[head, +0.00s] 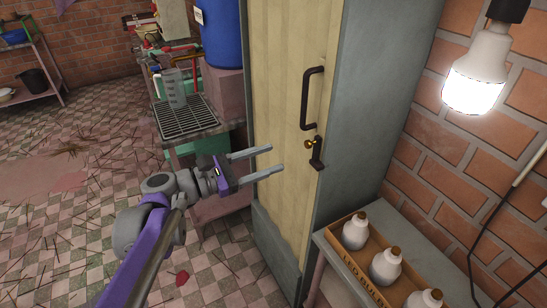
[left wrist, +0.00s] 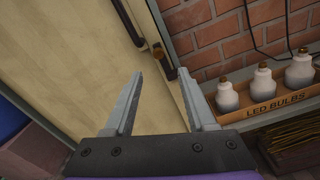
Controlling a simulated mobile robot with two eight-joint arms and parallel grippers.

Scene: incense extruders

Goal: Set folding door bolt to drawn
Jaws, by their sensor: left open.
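The folding door (head: 285,130) is a pale cream panel in a grey-green cabinet frame, and it looks shut. A dark vertical handle (head: 309,98) is on its right side. Just below it is the bolt (head: 315,150), a dark piece with a small brass knob. The bolt also shows in the left wrist view (left wrist: 162,58), beyond my fingertips. My left gripper (head: 270,160) is open and empty, in front of the door, left of and slightly below the bolt, apart from it. Whether the bolt is drawn is too small to tell. My right gripper is not in view.
A box of LED bulbs (head: 370,262) stands on a grey shelf (head: 440,250) right of the door. A lit bulb (head: 474,80) hangs at upper right. A bench with a black grate (head: 186,118), a jug and a blue barrel (head: 222,35) stands left. Floor space is open at left.

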